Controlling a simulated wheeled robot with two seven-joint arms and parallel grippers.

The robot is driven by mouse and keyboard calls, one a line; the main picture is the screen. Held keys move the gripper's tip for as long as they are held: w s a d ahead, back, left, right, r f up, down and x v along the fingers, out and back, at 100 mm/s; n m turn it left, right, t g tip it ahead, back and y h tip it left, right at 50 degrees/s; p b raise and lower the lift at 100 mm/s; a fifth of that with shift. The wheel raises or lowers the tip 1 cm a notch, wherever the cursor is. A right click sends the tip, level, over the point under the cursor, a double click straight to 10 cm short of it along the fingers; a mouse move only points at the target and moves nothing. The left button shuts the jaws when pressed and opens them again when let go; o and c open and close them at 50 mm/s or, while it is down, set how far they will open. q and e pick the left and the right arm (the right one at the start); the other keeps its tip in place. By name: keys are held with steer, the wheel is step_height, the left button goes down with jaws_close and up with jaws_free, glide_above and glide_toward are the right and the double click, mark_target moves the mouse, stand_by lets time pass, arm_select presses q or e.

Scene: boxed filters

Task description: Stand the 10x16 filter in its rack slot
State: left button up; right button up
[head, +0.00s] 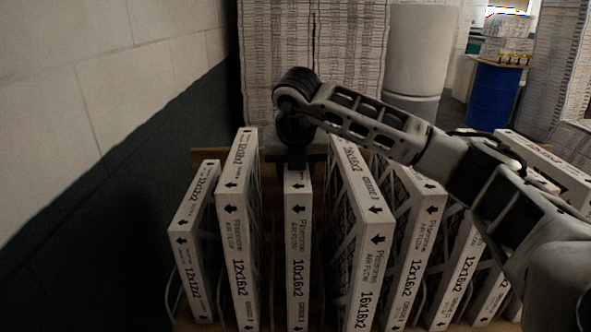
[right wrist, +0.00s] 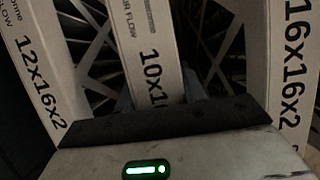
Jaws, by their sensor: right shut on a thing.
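The 10x16x2 filter (head: 298,250), a narrow white-edged box, stands upright between the 12x16x2 filter (head: 238,235) and the 16x16x2 filter (head: 368,240). My right gripper (head: 294,164) is over its top edge and shut on it. In the right wrist view the 10x16 filter (right wrist: 143,45) runs down between my right gripper's fingers (right wrist: 162,98), with visible gaps to the 12x16x2 filter (right wrist: 35,75) and the 16x16x2 filter (right wrist: 292,70). The filter's foot is cut off by the head view's lower edge, so its seating in the slot is hidden. My left gripper is not in view.
A 12x12x2 filter (head: 197,245) stands at the left end, near the wall (head: 100,90). Several more filters, including another marked 12x16x2 (head: 412,255), stand to the right under my right arm. Stacked boxes (head: 270,60), a white cylinder (head: 420,50) and a blue drum (head: 493,95) are behind.

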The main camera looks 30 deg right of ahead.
steer(key=shift+f, duration=0.15)
steer(key=o, duration=1.3)
steer(key=shift+o, duration=0.2)
steer(key=v, duration=1.2)
steer(key=shift+r+b, duration=0.25)
steer(key=shift+b, duration=0.1)
